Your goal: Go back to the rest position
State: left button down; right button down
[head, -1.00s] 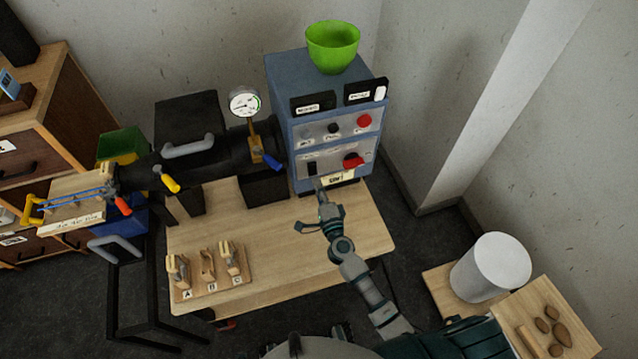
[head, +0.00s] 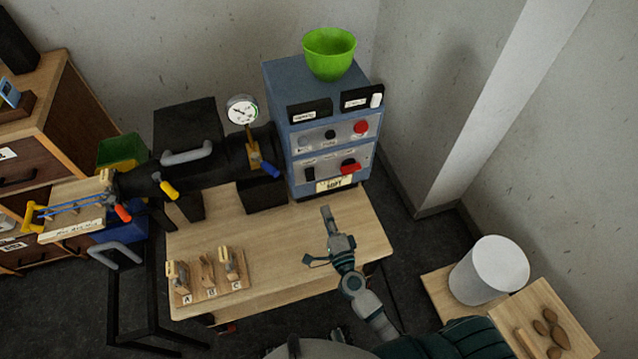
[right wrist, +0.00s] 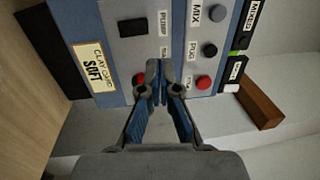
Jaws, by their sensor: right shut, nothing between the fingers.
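My right gripper (head: 326,214) is over the wooden table, in front of the blue-grey control box (head: 284,125), and apart from it. In the right wrist view its two fingertips (right wrist: 158,80) meet with nothing between them. The label also shows in the head view (head: 335,184). My left gripper is not in view.
A green bowl (head: 330,54) stands on the box. A dark cylinder with a gauge (head: 242,110) lies left of it. A wooden stand marked A, B, C (head: 210,290) is at the table's front left. A white cylinder (head: 490,270) stands right. The table (head: 285,235) has free room mid-surface.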

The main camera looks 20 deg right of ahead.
jog(key=s+a+r+n+g+y, duration=0.1)
jog(key=s+a+n+g+y, duration=0.3)
jog(key=a+n+y, duration=0.55)
jog(key=s+f+n+g, duration=0.4)
jog(key=s+f+n, duration=0.1)
jog(key=s+n, duration=0.25)
jog(key=s+d+f+n+g+h, duration=0.1)
jog(key=s+d+f+g+h, duration=0.4)
jog(key=d, duration=0.3)
jog(key=s+d+f+n+g+h, duration=0.25)
jog(key=s+d+f+h, duration=0.25)
jog(key=s+d, duration=0.25)
notch_tip(320, 180, down, 19)
jog(key=g, duration=0.2)
jog(key=s+f, duration=0.3)
jog(key=f, duration=0.3)
jog(key=s+f, duration=0.4)
jog(key=f, duration=0.3)
jog(key=shift+s+f+m, duration=0.2)
jog(key=shift+s+m, duration=0.05)
jog(key=shift+m, duration=0.1)
